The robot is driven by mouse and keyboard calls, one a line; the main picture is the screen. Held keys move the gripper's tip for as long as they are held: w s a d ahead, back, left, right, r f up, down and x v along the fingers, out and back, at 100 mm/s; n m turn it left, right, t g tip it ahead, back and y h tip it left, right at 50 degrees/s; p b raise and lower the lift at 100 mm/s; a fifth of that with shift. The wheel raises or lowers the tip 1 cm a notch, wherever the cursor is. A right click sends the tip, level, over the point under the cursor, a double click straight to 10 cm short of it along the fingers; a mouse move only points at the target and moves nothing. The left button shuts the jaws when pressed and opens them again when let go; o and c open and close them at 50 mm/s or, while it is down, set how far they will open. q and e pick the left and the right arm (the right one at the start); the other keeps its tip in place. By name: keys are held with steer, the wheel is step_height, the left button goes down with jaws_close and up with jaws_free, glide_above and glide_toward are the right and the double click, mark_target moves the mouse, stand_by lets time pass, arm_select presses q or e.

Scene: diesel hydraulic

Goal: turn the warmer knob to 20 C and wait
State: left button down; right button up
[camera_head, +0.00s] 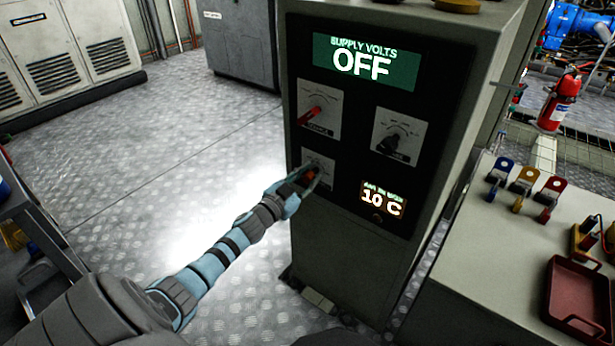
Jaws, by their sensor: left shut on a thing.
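The control cabinet (340,240) stands in front of me with a dark panel. My left gripper (311,178) is at the lower left dial plate and is shut on a small orange-red knob (312,174). The fingers cover much of this knob and its scale, so I cannot read its pointer or label. To its right a small display (382,198) reads 10 C in orange. The upper display (366,62) reads SUPPLY VOLTS OFF in green-white. My right gripper is not in view.
A red-pointer dial (318,108) and a black-knob dial (400,136) sit above my left gripper. On the right, a bench (500,270) carries coloured tabs and a dark red tray (580,300). A fire extinguisher (559,103) is behind it.

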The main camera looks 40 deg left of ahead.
arm_select(q)
steer(key=m, duration=0.3)
steer(key=shift+m, duration=0.3)
steer(key=shift+f+m+b, duration=0.1)
steer(key=shift+m+b, duration=0.25)
steer(key=shift+m, duration=0.65)
steer(key=m+b, duration=0.1)
steer(key=m, duration=0.7)
steer(key=shift+b, duration=0.3)
steer(key=m, duration=0.4)
steer(key=shift+f+b, duration=0.1)
steer(key=shift+b, duration=0.2)
steer(key=shift+m, duration=1)
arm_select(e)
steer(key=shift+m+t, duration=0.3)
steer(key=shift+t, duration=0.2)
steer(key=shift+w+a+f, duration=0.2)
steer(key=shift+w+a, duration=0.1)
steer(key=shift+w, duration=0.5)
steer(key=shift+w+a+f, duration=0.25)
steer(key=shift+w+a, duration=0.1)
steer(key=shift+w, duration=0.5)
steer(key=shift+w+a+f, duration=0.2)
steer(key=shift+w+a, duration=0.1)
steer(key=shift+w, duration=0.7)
